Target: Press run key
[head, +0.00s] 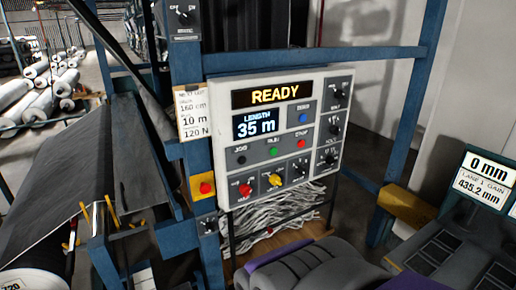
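The control panel (221,97) is a light grey box on a blue frame, seen at a slight angle. The run key (273,151) is a small green button under the label RUN, in the row below the displays. A black JOG button (241,160) is on its left and a red STOP button (301,144) on its right. The upper display (274,95) reads READY, and the lower display (256,125) reads LENGTH 35 m. Nothing covers the run key.
A blue button (303,118) and several knobs share the panel. A red button on a yellow box (204,187) is at its lower left. Blue posts (411,120) flank the panel. A dark sheet and roll (60,180) are at left, a second console (465,230) at right.

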